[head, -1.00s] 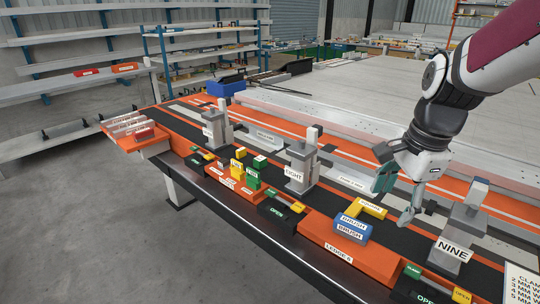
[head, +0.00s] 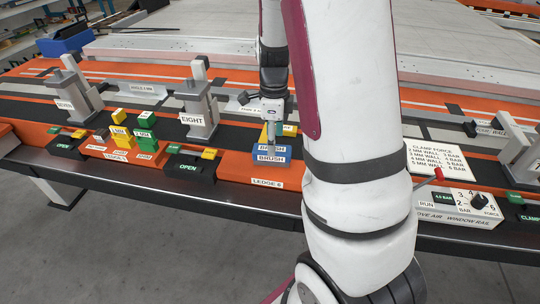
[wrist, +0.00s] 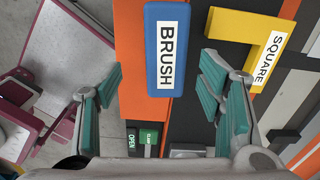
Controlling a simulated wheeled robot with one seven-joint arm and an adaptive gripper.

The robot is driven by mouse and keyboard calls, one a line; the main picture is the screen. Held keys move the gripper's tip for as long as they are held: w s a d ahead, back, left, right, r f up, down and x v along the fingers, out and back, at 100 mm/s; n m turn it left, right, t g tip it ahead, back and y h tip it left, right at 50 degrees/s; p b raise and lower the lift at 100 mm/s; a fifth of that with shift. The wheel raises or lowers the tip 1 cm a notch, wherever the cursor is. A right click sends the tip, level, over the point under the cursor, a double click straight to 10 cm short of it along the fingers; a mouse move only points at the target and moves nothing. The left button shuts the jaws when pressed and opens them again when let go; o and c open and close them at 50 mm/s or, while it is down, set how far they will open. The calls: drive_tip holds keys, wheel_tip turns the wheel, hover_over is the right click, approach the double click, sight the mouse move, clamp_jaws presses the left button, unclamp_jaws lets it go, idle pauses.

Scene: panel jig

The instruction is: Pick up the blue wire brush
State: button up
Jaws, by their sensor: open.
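The blue wire brush (head: 272,160) is a blue block labelled BRUSH on the orange ledge marked LEDGE 6 (head: 262,182). In the wrist view the brush (wrist: 165,85) lies lengthwise, its label facing the camera. My gripper (head: 268,147) is over the brush in the head view and hides part of it. In the wrist view my gripper (wrist: 162,72) is open, with one teal-padded finger on each side of the brush and gaps between. The height left between fingertips and brush cannot be told.
A yellow square (wrist: 257,42) lies close beside the brush, near the right finger. The EIGHT clamp post (head: 198,112) stands to the left. A control box (head: 458,205) and a clamp force sign (head: 433,163) are to the right.

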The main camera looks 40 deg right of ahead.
drive_tip(key=shift+w+d+f+b, duration=0.1)
drive_tip(key=shift+w+f+b, duration=0.15)
drive_tip(key=shift+f, duration=1.25)
drive_tip(key=shift+w+d+f+b, duration=0.1)
drive_tip(key=shift+f+b, duration=0.1)
drive_tip(key=shift+f, duration=1.3)
drive_tip(key=c, duration=1.3)
